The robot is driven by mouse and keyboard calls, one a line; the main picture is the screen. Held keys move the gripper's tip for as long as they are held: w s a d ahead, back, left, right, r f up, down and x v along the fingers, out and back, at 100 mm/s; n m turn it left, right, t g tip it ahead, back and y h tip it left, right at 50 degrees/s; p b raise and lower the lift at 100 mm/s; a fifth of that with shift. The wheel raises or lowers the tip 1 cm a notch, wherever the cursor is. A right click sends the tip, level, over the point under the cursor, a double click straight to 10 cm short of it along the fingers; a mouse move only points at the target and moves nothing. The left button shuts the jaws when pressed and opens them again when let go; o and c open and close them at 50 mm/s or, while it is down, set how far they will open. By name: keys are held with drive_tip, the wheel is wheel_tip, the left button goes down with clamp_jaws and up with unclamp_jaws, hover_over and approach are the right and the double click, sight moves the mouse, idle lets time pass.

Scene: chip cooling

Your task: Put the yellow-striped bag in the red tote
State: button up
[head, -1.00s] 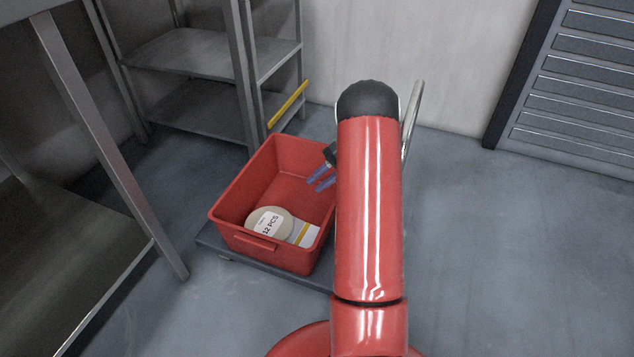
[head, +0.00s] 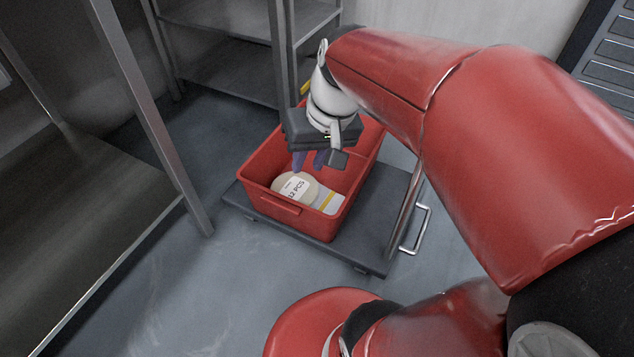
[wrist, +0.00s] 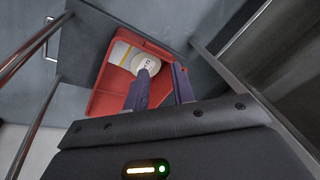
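The yellow-striped bag (head: 330,203), pale with a yellow band, lies in the red tote (head: 324,226), against a round cream tub marked "12 PCS" (head: 294,187). The wrist view also shows the bag (wrist: 119,53) inside the tote (wrist: 103,100), partly beside the tub. My gripper (head: 309,163) is over the tote, behind the tub in the head view, with its fingers pointing down. In the wrist view its two fingers (wrist: 164,80) are spread with nothing between them. My gripper's body hides part of the tote's far end.
The tote stands on a dark flat cart (head: 375,222) with a metal handle (head: 424,222) at right. A metal table (head: 80,215) is at left and a metal shelf rack (head: 228,72) at the back. The floor in front is clear.

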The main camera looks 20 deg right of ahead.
drive_tip(key=s+a+n+t+h, duration=0.1)
drive_tip(key=s+t+h, duration=0.1)
drive_tip(key=s, duration=0.5)
drive_tip(key=shift+a+r+t, duration=0.3)
drive_tip(key=shift+r+t, duration=0.1)
drive_tip(key=shift+t, duration=0.2)
drive_tip(key=shift+s+r, duration=0.1)
